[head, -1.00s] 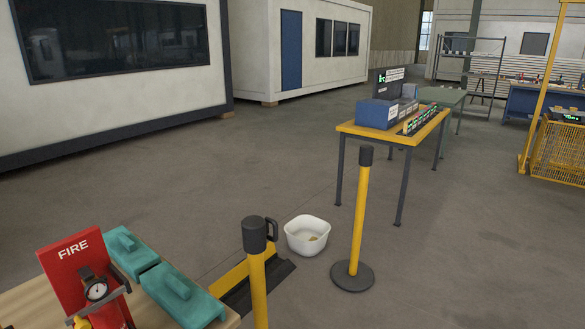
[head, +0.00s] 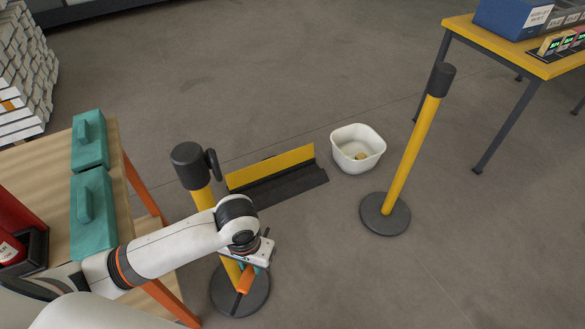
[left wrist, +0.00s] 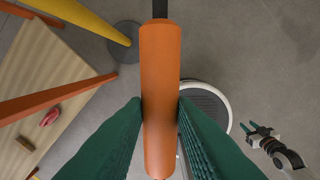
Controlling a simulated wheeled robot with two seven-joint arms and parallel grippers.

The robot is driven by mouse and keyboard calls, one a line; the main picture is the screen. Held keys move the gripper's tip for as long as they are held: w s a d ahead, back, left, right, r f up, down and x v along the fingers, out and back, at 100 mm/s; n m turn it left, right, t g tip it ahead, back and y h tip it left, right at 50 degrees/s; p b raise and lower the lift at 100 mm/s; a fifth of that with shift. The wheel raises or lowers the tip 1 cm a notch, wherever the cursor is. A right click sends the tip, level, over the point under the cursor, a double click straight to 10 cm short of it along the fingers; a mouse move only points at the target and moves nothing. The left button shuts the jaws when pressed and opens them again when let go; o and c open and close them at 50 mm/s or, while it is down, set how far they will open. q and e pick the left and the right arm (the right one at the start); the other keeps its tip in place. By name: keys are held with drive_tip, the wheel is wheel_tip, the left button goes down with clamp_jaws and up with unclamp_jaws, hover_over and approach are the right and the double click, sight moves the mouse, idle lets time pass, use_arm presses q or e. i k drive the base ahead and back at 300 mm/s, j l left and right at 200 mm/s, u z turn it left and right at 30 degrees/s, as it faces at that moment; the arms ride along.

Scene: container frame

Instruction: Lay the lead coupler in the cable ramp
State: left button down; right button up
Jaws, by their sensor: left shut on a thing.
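The lead coupler (head: 245,280) is an orange cylinder with a dark lead at its end. In the left wrist view the coupler (left wrist: 160,100) lies lengthwise between the green fingers of my left gripper (left wrist: 158,115). In the head view my left gripper (head: 251,267) is shut on it, in front of the near post's base. The cable ramp (head: 285,187) lies on the floor beyond, a black strip with a yellow panel standing along its far side. My right gripper (left wrist: 261,131) shows small in the left wrist view, its green fingers apart and empty.
A yellow post (head: 200,192) with a black cap stands between the arm and the ramp's left end. Another post (head: 414,145) stands to the right. A white tub (head: 345,155) sits beside the ramp. A wooden table (head: 50,168) holds teal blocks at left.

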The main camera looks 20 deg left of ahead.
sight(279, 184)
drive_tip(key=i+l+u, duration=0.15)
drive_tip(key=i+l, duration=0.35)
drive_tip(key=i, duration=0.15)
drive_tip(key=i+l+u, duration=0.15)
drive_tip(key=i+l, duration=0.4)
drive_tip(key=i, duration=0.1)
